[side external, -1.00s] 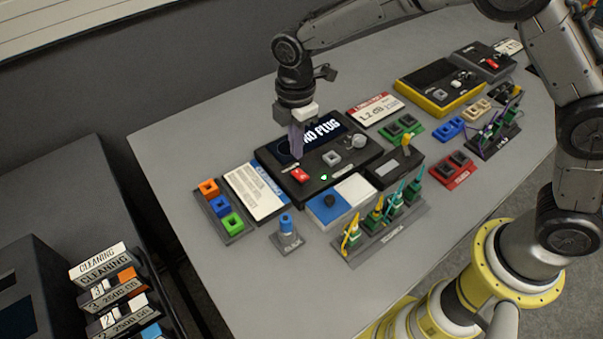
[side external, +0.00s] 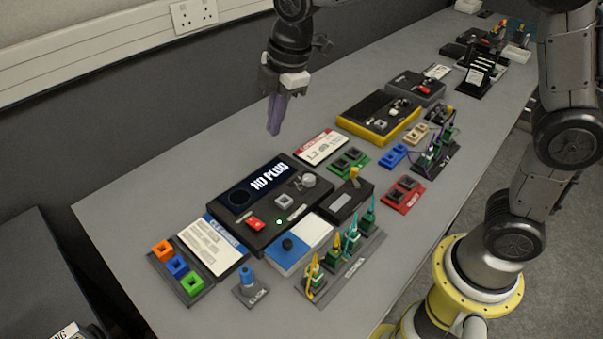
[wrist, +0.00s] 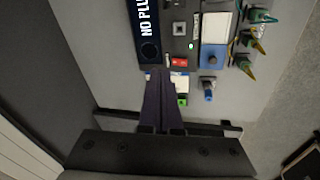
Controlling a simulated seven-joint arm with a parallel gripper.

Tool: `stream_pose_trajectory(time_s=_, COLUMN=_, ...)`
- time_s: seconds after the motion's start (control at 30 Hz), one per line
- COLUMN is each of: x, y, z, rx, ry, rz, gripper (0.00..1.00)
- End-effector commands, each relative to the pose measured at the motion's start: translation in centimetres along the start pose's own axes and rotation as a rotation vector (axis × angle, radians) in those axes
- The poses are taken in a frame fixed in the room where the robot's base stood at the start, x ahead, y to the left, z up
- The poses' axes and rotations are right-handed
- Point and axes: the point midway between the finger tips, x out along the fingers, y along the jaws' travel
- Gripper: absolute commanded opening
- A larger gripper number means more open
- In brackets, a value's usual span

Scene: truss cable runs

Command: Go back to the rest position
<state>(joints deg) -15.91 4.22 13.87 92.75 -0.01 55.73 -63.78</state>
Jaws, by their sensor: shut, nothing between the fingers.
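My gripper (side external: 274,130) is shut and empty. It points down in the air, above and behind the black tester box (side external: 256,197) whose display reads "NO PLUG". The gripper touches nothing that I can see. In the wrist view its closed fingers (wrist: 160,75) reach up the middle of the picture, and the tester's display (wrist: 146,30) lies beyond their tips. The tester has a red switch (side external: 257,223), a grey square socket (side external: 284,201), a grey knob (side external: 309,181) and a lit green light (side external: 279,222).
A rack of cable plugs (side external: 341,262), a blue-and-white pad (side external: 289,257), a blue-topped plug on a stand (side external: 248,282) and a rack of coloured blocks (side external: 178,266) stand in front. A yellow-edged black box (side external: 379,118) stands further back. Bare table lies left of the tester.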

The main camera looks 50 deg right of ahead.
Motion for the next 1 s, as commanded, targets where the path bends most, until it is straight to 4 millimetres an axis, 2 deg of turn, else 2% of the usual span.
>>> stream_pose_trajectory(time_s=0.03, x=-2.4, y=-0.7, z=1.6, rx=0.053, ry=0.011, rz=0.038, gripper=0.0)
stream_pose_trajectory(time_s=0.2, x=-7.8, y=-4.2, z=6.4, rx=0.268, ry=0.043, rz=0.137, gripper=0.0)
stream_pose_trajectory(time_s=0.3, x=-10.0, y=-7.2, z=8.9, rx=0.416, ry=0.066, rz=0.189, gripper=0.0)
stream_pose_trajectory(time_s=0.4, x=-11.2, y=-10.5, z=11.1, rx=0.577, ry=0.092, rz=0.235, gripper=0.0)
stream_pose_trajectory(time_s=0.57, x=-11.3, y=-15.8, z=13.8, rx=0.839, ry=0.136, rz=0.283, gripper=0.0)
stream_pose_trajectory(time_s=0.7, x=-9.7, y=-19.7, z=15.2, rx=1.071, ry=0.167, rz=0.287, gripper=0.0)
stream_pose_trajectory(time_s=0.83, x=-7.8, y=-21.5, z=15.6, rx=1.23, ry=0.163, rz=0.25, gripper=0.0)
stream_pose_trajectory(time_s=1.0, x=-7.5, y=-21.7, z=15.7, rx=1.349, ry=0.175, rz=0.237, gripper=0.0)
